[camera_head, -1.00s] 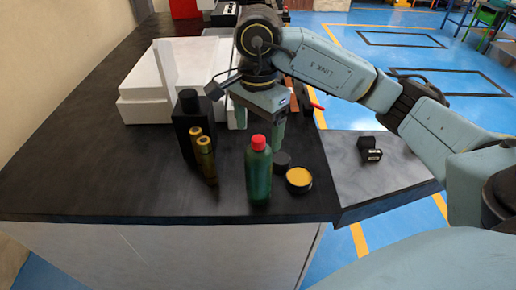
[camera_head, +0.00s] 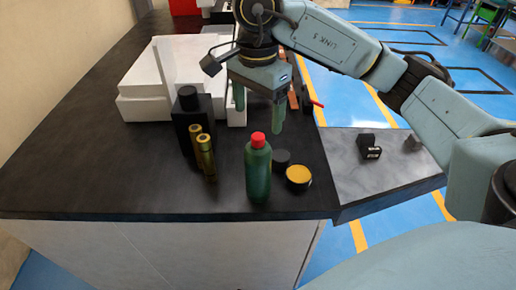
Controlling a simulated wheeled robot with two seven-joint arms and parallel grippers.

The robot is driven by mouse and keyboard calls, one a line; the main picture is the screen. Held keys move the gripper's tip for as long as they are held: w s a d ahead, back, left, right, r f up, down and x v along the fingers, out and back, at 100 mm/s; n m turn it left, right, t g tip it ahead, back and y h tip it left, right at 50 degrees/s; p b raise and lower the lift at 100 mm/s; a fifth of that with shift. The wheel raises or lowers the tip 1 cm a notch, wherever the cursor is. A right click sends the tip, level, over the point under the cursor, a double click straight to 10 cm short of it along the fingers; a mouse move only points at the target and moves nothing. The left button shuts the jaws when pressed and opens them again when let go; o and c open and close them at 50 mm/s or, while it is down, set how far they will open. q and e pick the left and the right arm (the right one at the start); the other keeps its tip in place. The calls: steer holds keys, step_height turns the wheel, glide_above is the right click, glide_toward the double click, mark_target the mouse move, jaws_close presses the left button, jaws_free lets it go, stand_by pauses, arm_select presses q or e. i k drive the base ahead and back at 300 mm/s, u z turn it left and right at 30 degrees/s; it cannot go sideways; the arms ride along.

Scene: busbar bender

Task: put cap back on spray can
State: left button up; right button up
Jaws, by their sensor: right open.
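A green can-like bottle with a red top (camera_head: 258,172) stands upright near the front edge of the dark counter; it looks like the spray can. A small dark round piece (camera_head: 281,159) sits on the counter just behind it to the right. It could be a loose cap, but I cannot tell for sure. My right gripper (camera_head: 259,117) is open and empty, its fingers pointing down, above and behind the green can and apart from it. My left gripper is not in view.
A yellow-topped round tin (camera_head: 298,177) stands right of the can. Two brass-coloured cylinders (camera_head: 205,155) and a black bottle (camera_head: 188,120) stand left. A white machine (camera_head: 150,95) lies behind. Small black blocks (camera_head: 369,147) rest on the grey slab (camera_head: 380,185). The counter's left front is clear.

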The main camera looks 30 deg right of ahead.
mark_target(258, 171)
steer(key=z, duration=1.3)
